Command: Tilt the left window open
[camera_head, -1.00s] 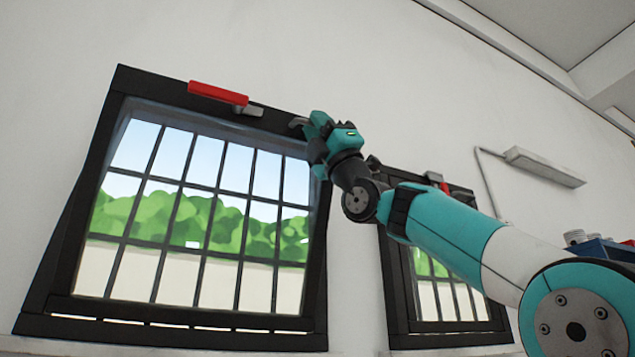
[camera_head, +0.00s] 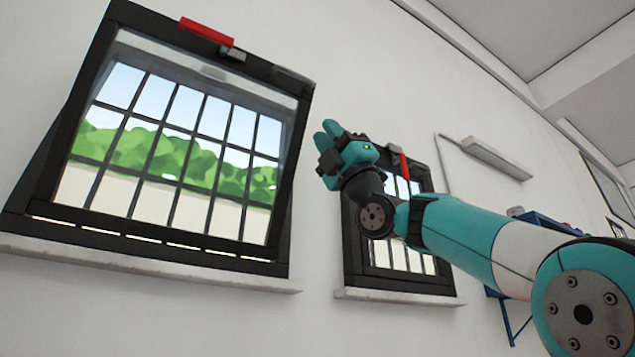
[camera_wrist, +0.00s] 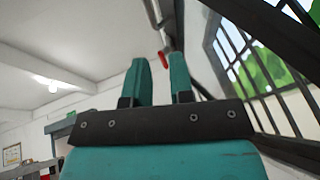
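The left window (camera_head: 85,190) has a black frame and barred glass. Its sash leans into the room at the top, with a dark wedge of fixed frame showing behind its left side. Its red handle (camera_head: 207,31) lies along the top rail, roughly parallel to it. My gripper (camera_head: 326,142) is in the air to the right of this window, apart from it. In the wrist view my gripper's two teal fingers (camera_wrist: 159,80) stand apart with nothing between them. A dark window frame (camera_wrist: 265,35) rises at right there, with a red handle beyond the fingers.
A smaller right window (camera_head: 360,235) with an upright red handle (camera_head: 404,165) is partly behind my arm. White sills (camera_head: 150,264) stick out under both windows. A wall lamp (camera_head: 497,158) and a blue shelf stand farther right. The wall between the windows is clear.

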